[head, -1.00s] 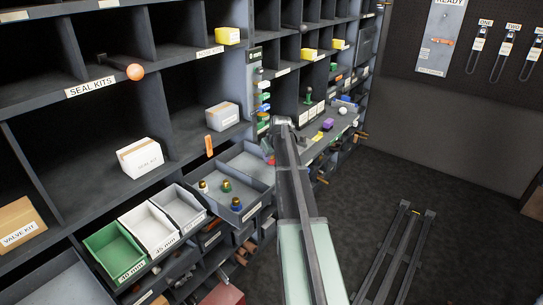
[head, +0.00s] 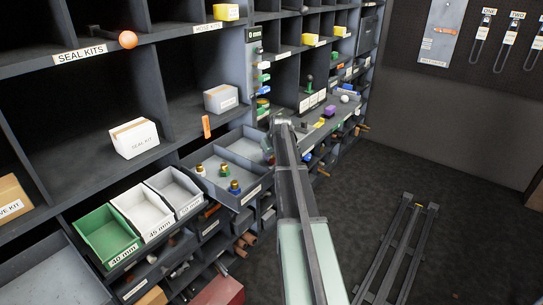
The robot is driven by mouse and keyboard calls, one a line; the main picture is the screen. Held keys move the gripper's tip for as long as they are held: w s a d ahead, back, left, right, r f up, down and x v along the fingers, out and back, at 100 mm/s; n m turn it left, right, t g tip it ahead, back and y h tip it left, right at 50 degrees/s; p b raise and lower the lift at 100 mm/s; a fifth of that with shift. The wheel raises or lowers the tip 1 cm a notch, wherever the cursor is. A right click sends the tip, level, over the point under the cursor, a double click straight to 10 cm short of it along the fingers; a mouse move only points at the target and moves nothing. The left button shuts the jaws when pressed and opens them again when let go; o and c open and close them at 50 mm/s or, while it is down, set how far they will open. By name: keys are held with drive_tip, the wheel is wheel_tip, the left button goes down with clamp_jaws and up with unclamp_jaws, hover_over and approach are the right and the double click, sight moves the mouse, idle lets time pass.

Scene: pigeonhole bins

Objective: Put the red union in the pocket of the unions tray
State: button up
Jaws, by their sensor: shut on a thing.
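The grey unions tray (head: 240,205) juts out of the shelving left of my arm. Its front compartment holds three brass-topped unions: a white one (head: 200,170), a green one (head: 224,171) and a blue one (head: 235,187). The compartment behind the divider looks empty in the part I see. My gripper (head: 269,150) hangs at the far end of my arm, by the tray's far right corner. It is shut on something. My arm hides most of the fingers and what they hold. I see no red union in the open.
Green (head: 106,235) and white (head: 146,217) bins stand left of the tray. A seal kit box (head: 135,138) and an orange tag (head: 206,126) are above. A cluttered shelf (head: 330,125) lies beyond my gripper. Dark floor with a rail (head: 398,250) is open at right.

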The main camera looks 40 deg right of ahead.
drive_tip(key=shift+f+b, duration=0.35)
drive_tip(key=shift+f, duration=0.05)
drive_tip(key=o, duration=1.2)
drive_tip(key=shift+o, duration=0.2)
drive_tip(key=shift+r, duration=0.1)
wheel_tip(320, 180, up, 10)
drive_tip(key=p, duration=1)
